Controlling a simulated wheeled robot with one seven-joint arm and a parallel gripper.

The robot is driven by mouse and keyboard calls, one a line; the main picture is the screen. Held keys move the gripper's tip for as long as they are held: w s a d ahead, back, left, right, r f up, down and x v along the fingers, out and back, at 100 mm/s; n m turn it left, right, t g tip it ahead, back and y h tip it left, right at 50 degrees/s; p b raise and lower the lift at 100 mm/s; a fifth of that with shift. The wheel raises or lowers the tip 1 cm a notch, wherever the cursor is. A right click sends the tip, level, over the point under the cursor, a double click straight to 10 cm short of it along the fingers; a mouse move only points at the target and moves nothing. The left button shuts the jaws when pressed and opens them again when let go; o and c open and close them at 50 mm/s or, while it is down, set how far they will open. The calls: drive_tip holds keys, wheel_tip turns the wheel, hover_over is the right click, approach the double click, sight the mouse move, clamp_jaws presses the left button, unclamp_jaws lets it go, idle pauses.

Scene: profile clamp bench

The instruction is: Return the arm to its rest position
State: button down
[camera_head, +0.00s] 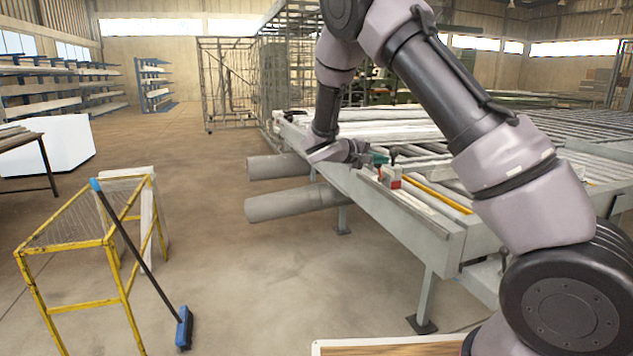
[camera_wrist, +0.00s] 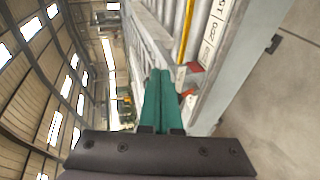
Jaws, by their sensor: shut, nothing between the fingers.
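My gripper (camera_head: 380,158) is at the end of my arm, over the near edge of the roller bench (camera_head: 448,238). Its teal fingers (camera_wrist: 160,75) are together in the wrist view, with nothing between them. A small red and white clamp block (camera_head: 391,178) with a dark knob sits on the bench edge, just right of the fingertips in the head view. Red parts (camera_wrist: 194,67) show close beside the fingertips in the wrist view. I cannot tell whether the fingers touch them. My arm reaches from the lower right up and over the bench.
Two grey pipes (camera_head: 290,204) stick out left of the bench. A yellow frame (camera_head: 108,240) with a blue broom (camera_head: 184,328) leaning on it stands at the left. A wire cage (camera_head: 228,85) stands behind. The floor between frame and bench is clear.

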drive_tip(key=s+d+r+m+g+y, duration=0.3)
drive_tip(key=s+d+r+y, duration=0.15)
drive_tip(key=s, duration=0.45)
drive_tip(key=s+d+r+m+g+y, duration=0.3)
drive_tip(key=s+d+r, duration=0.15)
drive_tip(key=s, duration=0.45)
drive_tip(key=s+a+r+m+t+y, duration=0.1)
drive_tip(key=s+a+r+t+y, duration=0.1)
drive_tip(key=s, duration=0.6)
drive_tip(key=s+a+r+m+t+y, duration=0.2)
drive_tip(key=s+r+y, duration=0.3)
drive_tip(key=s, duration=0.4)
drive_tip(key=shift+s+a+r+t, duration=0.15)
drive_tip(key=shift+a+r+t, duration=0.35)
drive_tip(key=shift+a+t, duration=0.3)
